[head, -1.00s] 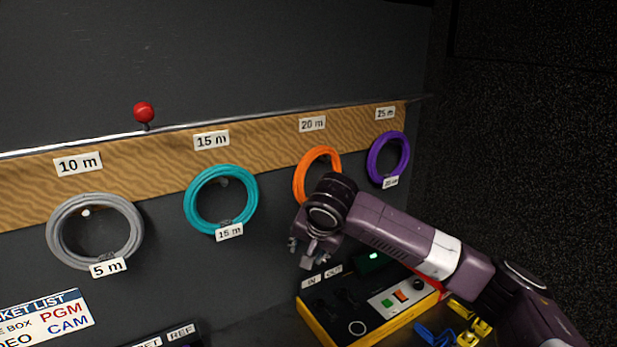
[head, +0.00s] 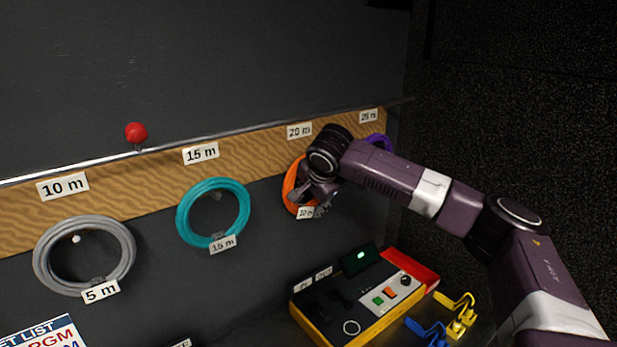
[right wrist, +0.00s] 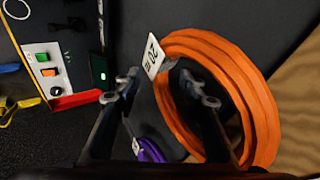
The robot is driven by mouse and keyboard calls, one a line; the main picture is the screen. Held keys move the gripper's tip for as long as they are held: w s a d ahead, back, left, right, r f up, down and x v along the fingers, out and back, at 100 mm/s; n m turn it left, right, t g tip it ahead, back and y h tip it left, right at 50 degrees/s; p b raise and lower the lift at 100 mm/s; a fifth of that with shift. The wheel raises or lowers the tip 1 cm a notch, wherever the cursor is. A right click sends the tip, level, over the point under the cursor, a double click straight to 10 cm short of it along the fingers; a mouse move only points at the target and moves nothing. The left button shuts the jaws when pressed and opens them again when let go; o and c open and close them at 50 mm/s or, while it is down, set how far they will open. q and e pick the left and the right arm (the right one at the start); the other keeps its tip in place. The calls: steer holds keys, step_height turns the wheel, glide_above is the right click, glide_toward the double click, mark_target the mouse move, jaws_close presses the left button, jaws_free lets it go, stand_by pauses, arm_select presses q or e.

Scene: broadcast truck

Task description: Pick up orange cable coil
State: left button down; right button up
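The orange cable coil (head: 290,186) hangs on the back wall below the 20 m label, partly hidden behind my right gripper (head: 322,194). In the right wrist view the coil (right wrist: 262,100) fills the right half, with a white tag (right wrist: 151,55) on its near side. My right gripper (right wrist: 166,87) is open there. One finger overlaps the coil's opening and the other is outside the ring, beside the tag. The near strand lies between them; I cannot tell whether they touch it. My left gripper is not in view.
A purple coil (head: 379,140) hangs right of the orange one, mostly behind my arm. Teal (head: 182,214) and grey (head: 42,259) coils hang to the left. A yellow-edged control box (head: 360,316) and yellow connectors (head: 461,322) sit below.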

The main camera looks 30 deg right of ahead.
steer(key=shift+w+f, duration=0.6)
steer(key=shift+f, duration=0.05)
steer(key=shift+s+d, duration=0.1)
steer(key=shift+s, duration=0.1)
steer(key=shift+c, duration=0.5)
jaws_close()
steer(key=shift+w+r, duration=0.1)
